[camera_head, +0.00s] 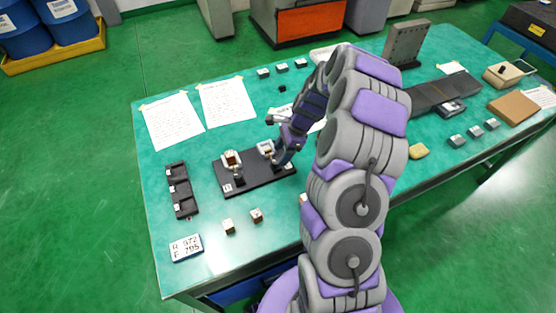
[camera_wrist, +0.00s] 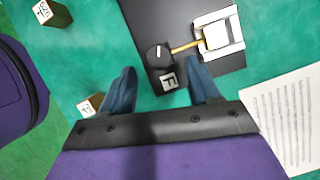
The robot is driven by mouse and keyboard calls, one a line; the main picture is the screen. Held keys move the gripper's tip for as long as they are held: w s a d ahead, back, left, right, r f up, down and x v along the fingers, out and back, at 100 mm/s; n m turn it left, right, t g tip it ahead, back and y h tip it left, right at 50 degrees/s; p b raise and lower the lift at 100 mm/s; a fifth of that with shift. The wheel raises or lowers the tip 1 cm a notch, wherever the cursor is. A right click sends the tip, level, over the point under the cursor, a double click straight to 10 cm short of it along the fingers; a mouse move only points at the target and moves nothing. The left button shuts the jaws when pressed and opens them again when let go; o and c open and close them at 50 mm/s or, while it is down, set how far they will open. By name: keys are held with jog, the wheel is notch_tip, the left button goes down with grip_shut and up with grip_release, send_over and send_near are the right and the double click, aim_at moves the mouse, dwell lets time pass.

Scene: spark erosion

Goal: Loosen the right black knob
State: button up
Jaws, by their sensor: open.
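The left black knob (camera_head: 239,179) stands in front of the left clamp (camera_head: 231,159). My gripper (camera_head: 276,140) is over the right end of the plate, beside the right clamp (camera_head: 266,147). In the wrist view, the right black knob (camera_wrist: 158,56) is joined by a yellow rod to its white clamp (camera_wrist: 218,36). The knob lies beyond the fingertips, and no contact shows. A labelled tag (camera_wrist: 168,80) sits at the plate's edge.
Small labelled blocks (camera_head: 228,226) stand in front of the plate. A black slotted tray (camera_head: 180,190) is to the left, a number card (camera_head: 186,247) at front left. Paper sheets (camera_head: 226,101) lie behind. My arm hides part of the table's middle.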

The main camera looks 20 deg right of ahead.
aim_at(276, 160)
jog(key=shift+b+x, duration=0.35)
jog(key=shift+x, duration=1.6)
jog(key=shift+a+r, duration=0.1)
jog(key=shift+a, duration=0.1)
jog(key=shift+d, duration=0.1)
jog(key=shift+c, duration=0.2)
jog(key=shift+c, duration=0.7)
jog(key=c, duration=0.9)
jog(key=shift+o, duration=0.2)
